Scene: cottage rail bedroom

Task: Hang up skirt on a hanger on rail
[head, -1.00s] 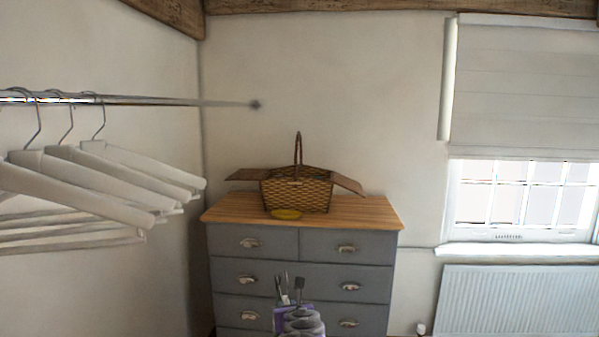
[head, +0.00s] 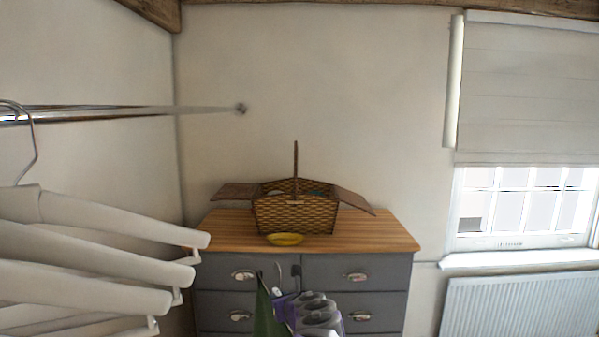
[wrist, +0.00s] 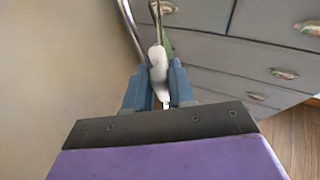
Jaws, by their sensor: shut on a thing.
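My gripper (head: 278,280) is in front of the grey drawers in the head view. In the wrist view its blue fingers (wrist: 157,82) are shut on a white hanger (wrist: 158,66), seen nearly end-on. A curved metal hook shows beyond it. A green cloth, apparently the skirt (head: 264,314), hangs just left of my gripper in the head view. A green strip of it also shows beyond the fingers in the wrist view (wrist: 166,38). How the skirt is attached to the hanger is hidden. The metal rail (head: 170,110) runs along the left wall, above and left of my gripper.
Several white hangers (head: 100,243) hang from the rail at the left. The rail's far part is bare. A grey chest of drawers (head: 350,268) with a wooden top stands ahead, bearing a wicker basket (head: 290,212) and a yellow dish (head: 285,239). A radiator (head: 520,305) is at right.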

